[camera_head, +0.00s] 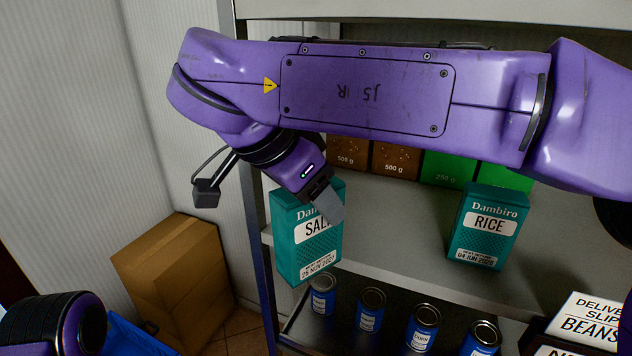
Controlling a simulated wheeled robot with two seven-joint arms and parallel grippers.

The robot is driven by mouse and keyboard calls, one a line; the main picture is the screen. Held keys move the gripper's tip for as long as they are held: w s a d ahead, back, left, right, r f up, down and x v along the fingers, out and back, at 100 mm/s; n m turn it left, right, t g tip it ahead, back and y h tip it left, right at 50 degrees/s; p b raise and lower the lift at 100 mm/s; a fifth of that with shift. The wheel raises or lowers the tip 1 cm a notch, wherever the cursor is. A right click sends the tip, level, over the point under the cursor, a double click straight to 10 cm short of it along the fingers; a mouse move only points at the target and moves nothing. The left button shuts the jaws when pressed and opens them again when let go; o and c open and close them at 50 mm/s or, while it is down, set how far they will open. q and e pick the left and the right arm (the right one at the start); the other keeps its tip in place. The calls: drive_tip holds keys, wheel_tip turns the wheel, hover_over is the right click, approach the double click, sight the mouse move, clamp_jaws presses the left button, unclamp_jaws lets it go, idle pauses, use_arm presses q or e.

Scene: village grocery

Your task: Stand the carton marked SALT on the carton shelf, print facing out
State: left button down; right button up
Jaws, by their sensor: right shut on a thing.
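The teal carton marked SALT (307,252) hangs at the left front corner of the carton shelf (390,232), its print facing me and slightly tilted. Its lower end overlaps the shelf's front edge in the picture; I see no support under it. My right gripper (328,200) is shut on the carton's upper part, and a grey finger covers part of the print. A teal RICE carton (487,228) stands upright on the same shelf to the right, print facing out. My left arm shows at the lower left, but its gripper is out of view.
Brown packs (394,160) and green packs (447,169) stand at the back of the shelf, partly behind my right arm. Bare shelf lies between SALT and RICE. Several blue cans (370,310) stand on the lower shelf. A cardboard box (175,265) is left of the shelf post (262,270).

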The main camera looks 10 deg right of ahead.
drive_tip(key=m+g, duration=0.1)
drive_tip(key=m, duration=0.1)
drive_tip(key=m+g+p, duration=0.1)
drive_tip(key=m+g, duration=0.1)
drive_tip(key=m, duration=0.1)
drive_tip(key=m+g+p, duration=0.1)
drive_tip(key=m, duration=0.2)
drive_tip(key=shift+w+g+h, duration=0.1)
drive_tip(key=shift+g+h, duration=0.2)
drive_tip(key=shift+f, duration=0.1)
drive_tip(key=shift+f, duration=0.1)
drive_tip(key=o, duration=1.4)
drive_tip(key=shift+o, duration=0.2)
